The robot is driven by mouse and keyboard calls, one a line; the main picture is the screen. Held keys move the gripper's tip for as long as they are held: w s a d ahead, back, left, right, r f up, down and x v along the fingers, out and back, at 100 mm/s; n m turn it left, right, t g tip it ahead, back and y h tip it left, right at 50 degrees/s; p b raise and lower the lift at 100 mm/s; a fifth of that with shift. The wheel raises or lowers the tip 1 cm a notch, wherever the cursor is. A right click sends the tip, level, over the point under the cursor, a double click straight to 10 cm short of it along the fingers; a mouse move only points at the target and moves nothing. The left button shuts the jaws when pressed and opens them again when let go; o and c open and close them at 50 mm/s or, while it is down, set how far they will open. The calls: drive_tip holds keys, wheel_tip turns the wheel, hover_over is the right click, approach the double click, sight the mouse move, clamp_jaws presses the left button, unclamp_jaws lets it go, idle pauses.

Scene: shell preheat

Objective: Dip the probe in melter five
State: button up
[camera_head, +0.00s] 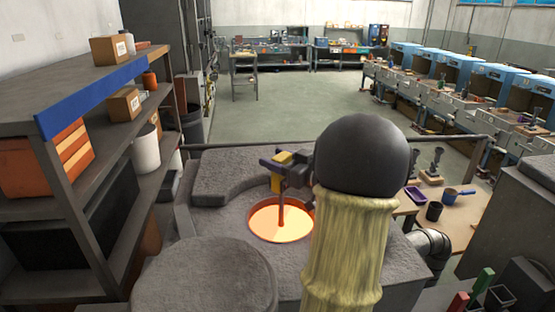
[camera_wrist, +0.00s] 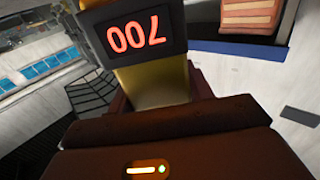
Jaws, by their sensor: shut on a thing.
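The melter (camera_head: 225,198) is a rough grey block with a round opening full of glowing orange melt (camera_head: 281,226) in the head view. My gripper (camera_head: 284,172) is above the opening, shut on the probe. The probe's thin rod (camera_head: 281,208) points down, and its lower end appears to be in the melt. In the wrist view, the probe's dark display (camera_wrist: 137,35) shows red digits, upside down, that read 700. The probe's yellow body (camera_wrist: 150,84) lies below the display there. No number shows on the melter. My arm, with its dark round joint and pale sleeve, hides the melter's right part.
A shelf (camera_head: 95,75) with boxes and white containers stands close on the left. A round grey lid-like block (camera_head: 205,280) lies in front of the melter. A wooden table (camera_head: 408,206) with a purple tray (camera_head: 415,196) and cups is on the right.

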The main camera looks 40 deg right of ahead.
idle(0.3)
wheel_tip(320, 180, up, 11)
drive_tip(key=p, duration=0.9)
drive_tip(key=shift+r, duration=0.1)
drive_tip(key=shift+d, duration=0.1)
idle(0.4)
